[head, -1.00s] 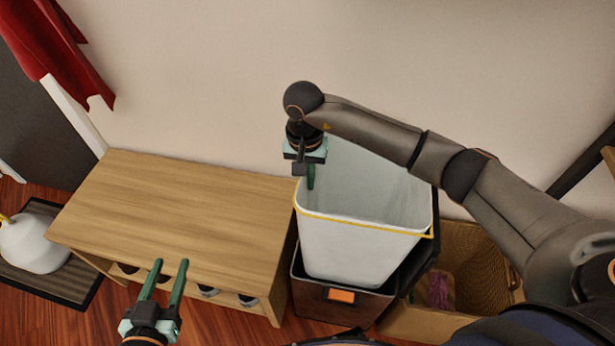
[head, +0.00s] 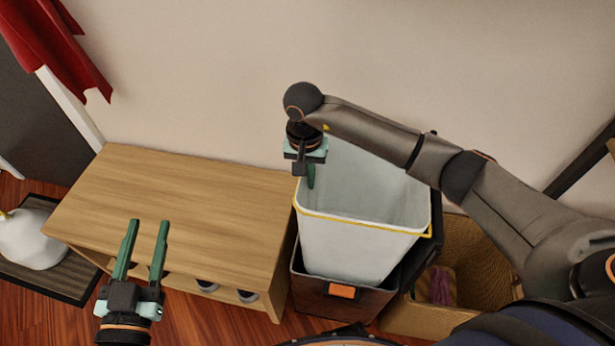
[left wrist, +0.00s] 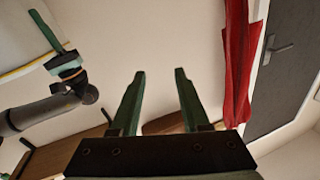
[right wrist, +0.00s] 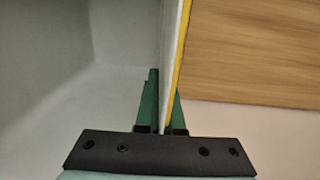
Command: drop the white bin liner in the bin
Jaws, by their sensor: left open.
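The white bin liner (head: 355,246) is an open-topped, box-shaped tub with a yellow rim. In the head view it is upright, its lower end inside or just above the dark bin (head: 338,296) with an orange tag; I cannot tell how deep it sits. My right gripper (head: 309,178) is at the liner's back left rim. In the right wrist view its fingers (right wrist: 160,105) straddle the liner wall (right wrist: 172,60), shut on it. My left gripper (head: 142,228) is open and empty over the front edge of the wooden bench, well left of the liner.
The wooden bench (head: 180,205) stands directly left of the bin, against the wall. A wicker basket (head: 480,265) with a purple item stands to the right. A white rounded object (head: 30,240) sits on a dark mat (head: 70,275) at far left. A red cloth (head: 55,45) hangs upper left.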

